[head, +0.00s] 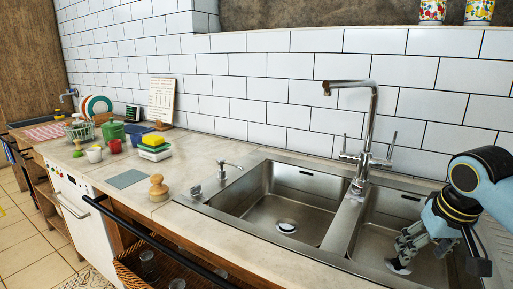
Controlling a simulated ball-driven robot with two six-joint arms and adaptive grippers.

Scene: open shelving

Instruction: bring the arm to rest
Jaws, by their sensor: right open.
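My right gripper (403,250) comes in from the right edge and points down over the right sink basin (374,232). It is open. A small pale and dark item (398,266) shows at its fingertips, too small to name; I cannot tell whether it touches the fingers. My left gripper is not in the head view.
A tall tap (371,125) stands behind the sinks. The left basin (285,205) is empty. Sponges (153,148), a green pot (111,131), cups and a wooden brush (158,188) stand on the counter at left. Two patterned jars (432,10) stand on the ledge.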

